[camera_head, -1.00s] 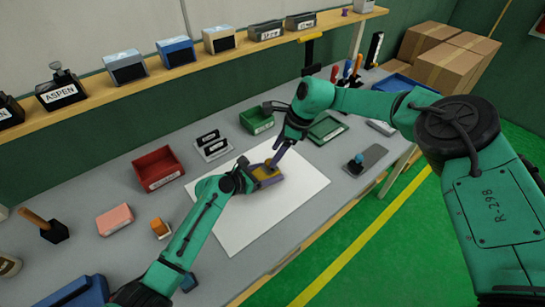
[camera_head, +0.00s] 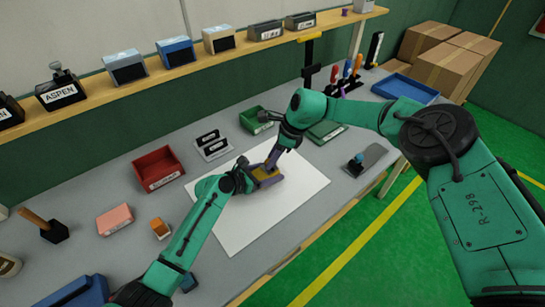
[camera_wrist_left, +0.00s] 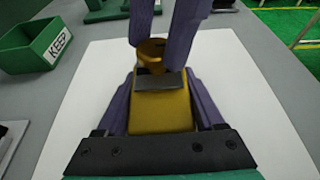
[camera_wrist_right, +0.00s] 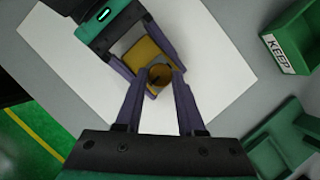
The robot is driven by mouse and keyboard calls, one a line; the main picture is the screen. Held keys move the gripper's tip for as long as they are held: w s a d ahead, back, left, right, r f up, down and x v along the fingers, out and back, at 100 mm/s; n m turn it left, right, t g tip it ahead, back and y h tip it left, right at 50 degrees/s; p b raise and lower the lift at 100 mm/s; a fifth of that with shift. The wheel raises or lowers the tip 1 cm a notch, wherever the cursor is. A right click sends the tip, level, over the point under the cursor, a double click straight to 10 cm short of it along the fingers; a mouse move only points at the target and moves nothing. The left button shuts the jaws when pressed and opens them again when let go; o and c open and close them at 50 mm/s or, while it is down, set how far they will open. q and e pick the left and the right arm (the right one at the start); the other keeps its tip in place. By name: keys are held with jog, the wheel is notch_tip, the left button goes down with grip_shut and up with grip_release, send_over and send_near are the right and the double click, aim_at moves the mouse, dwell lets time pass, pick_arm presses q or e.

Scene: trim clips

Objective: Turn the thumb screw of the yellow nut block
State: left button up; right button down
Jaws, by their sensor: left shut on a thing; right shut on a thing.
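The yellow nut block (camera_head: 266,174) is over the white sheet on the bench. My left gripper (camera_wrist_left: 160,118) is shut on the block's body, with a purple finger along each side. The round thumb screw (camera_wrist_left: 152,48) stands at the block's end in the left wrist view. My right gripper (camera_wrist_right: 160,82) comes from the other side, its two purple fingers shut on the thumb screw, which also shows in the right wrist view (camera_wrist_right: 160,74). The screw's grip sides are partly hidden by the fingers. In the head view, the arms hide part of the block.
A white sheet (camera_head: 240,225) lies under the work. A green KEEP bin (camera_head: 258,120), a red bin (camera_head: 158,168), a label stand (camera_head: 212,146) and a green tray (camera_head: 326,131) stand around it. The sheet's front part is clear.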

jog(key=m+t, duration=0.1)
jog(key=m, duration=0.2)
jog(key=m+t, duration=0.1)
jog(key=m, duration=0.1)
jog(key=shift+s+m+h, duration=0.15)
jog(key=shift+m+h, duration=0.25)
jog(key=m, duration=0.2)
jog(key=m+t+h, duration=0.1)
jog(key=m, duration=0.1)
jog(key=m+h, duration=0.1)
jog(key=m, duration=0.1)
jog(key=shift+s+a+t, duration=0.15)
jog(key=shift+a+t, duration=0.15)
jog(key=m+h, duration=0.1)
jog(key=m, duration=0.2)
jog(key=m+h, duration=0.1)
jog(key=m, duration=0.1)
jog(key=shift+a+m, duration=0.2)
jog(key=shift+m, duration=0.2)
jog(key=m+h, duration=0.2)
jog(key=m, duration=0.3)
jog(key=shift+a, duration=0.1)
jog(key=shift+m+g, duration=0.3)
jog(key=shift+g, duration=0.1)
jog(key=c, duration=0.5)
grip_release()
